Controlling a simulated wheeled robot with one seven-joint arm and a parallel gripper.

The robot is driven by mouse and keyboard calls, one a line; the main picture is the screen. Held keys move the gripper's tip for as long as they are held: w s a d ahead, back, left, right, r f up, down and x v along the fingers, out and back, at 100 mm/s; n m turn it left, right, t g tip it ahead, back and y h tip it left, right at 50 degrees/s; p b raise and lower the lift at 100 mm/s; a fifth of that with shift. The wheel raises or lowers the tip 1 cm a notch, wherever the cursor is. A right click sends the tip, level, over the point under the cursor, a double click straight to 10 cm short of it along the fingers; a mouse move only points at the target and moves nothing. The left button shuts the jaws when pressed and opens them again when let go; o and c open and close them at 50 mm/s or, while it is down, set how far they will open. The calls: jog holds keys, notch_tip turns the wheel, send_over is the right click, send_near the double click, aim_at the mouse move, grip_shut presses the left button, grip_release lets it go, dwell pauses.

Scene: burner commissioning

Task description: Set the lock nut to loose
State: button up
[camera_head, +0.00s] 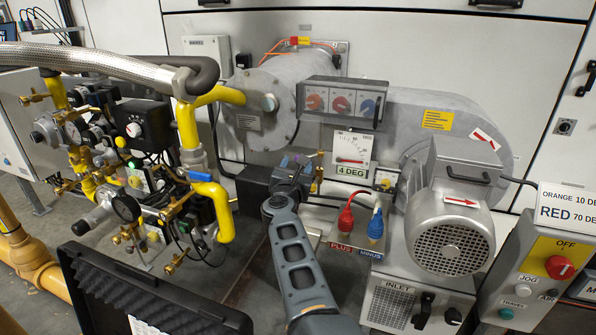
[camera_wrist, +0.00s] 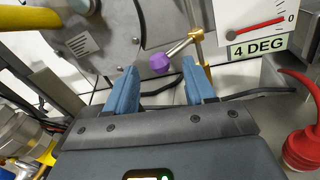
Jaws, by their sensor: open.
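A purple ball knob (camera_wrist: 159,62) on a short metal lever (camera_wrist: 180,47) shows in the wrist view. The lever joins an upright brass rod (camera_wrist: 198,45) just left of a dial card marked 4 DEG (camera_wrist: 258,48). I cannot tell for sure whether this lever is the lock nut; no label names it. My gripper (camera_wrist: 157,84) is open and empty, with its blue fingers on either side below the knob. The knob sits just beyond the fingertips, between them in the picture. In the head view my gripper (camera_head: 292,174) is in front of the burner, left of the dial card (camera_head: 352,150).
A red PLUS connector (camera_head: 346,219) and blue MINUS connector (camera_head: 376,225) stand right of my arm. Yellow gas piping (camera_head: 215,205) is close on the left. An open black case (camera_head: 150,295) lies in front. The grey blower motor (camera_head: 450,230) stands at the right.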

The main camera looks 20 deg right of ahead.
jog(key=shift+b+x, duration=0.3)
jog(key=shift+x, duration=0.65)
grip_shut()
